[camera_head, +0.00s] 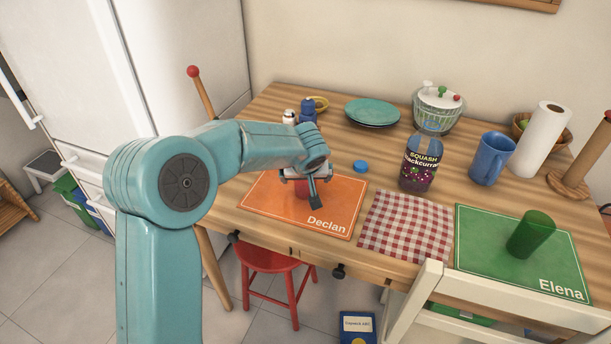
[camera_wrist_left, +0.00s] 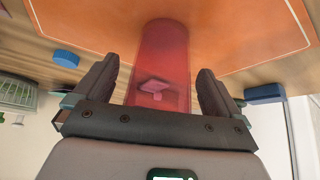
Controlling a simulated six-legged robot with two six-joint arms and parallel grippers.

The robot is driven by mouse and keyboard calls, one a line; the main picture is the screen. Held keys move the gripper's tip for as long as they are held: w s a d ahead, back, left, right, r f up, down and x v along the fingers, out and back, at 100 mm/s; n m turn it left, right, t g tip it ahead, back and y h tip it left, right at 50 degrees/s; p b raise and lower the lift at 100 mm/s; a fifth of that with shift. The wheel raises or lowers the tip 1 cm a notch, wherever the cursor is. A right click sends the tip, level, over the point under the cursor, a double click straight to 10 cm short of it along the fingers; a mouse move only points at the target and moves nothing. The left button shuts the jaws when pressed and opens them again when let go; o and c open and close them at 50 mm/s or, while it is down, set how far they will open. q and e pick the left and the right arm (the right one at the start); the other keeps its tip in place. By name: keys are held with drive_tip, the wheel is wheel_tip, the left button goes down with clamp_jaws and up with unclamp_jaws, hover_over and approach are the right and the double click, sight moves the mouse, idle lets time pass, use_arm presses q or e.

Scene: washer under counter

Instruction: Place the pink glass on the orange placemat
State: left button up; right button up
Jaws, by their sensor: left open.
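The pink glass (camera_wrist_left: 160,62) shows translucent red in the left wrist view, between the two fingers of my left gripper (camera_wrist_left: 155,80). A gap shows on each side of it, so the gripper is open around the glass. In the head view the glass (camera_head: 301,188) is mostly hidden by my left gripper (camera_head: 300,192); its visible part appears to stand on the orange placemat (camera_head: 265,198), marked "Declan". The placemat also fills the top of the left wrist view (camera_wrist_left: 235,30). My right gripper is not in view.
A blue cap (camera_head: 360,166), squash bottle (camera_head: 418,165) and blue mug (camera_head: 491,158) stand right of the orange placemat. A checkered cloth (camera_head: 405,226) lies beside it. A green glass (camera_head: 531,234) stands on the green placemat (camera_head: 480,248). Small bottles (camera_head: 308,110) and plates (camera_head: 372,112) are behind.

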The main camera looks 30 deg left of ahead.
use_arm(q)
drive_tip(key=shift+r+p, duration=0.25)
drive_tip(key=shift+p, duration=0.05)
drive_tip(key=v, duration=1.2)
drive_tip(key=shift+f, duration=0.15)
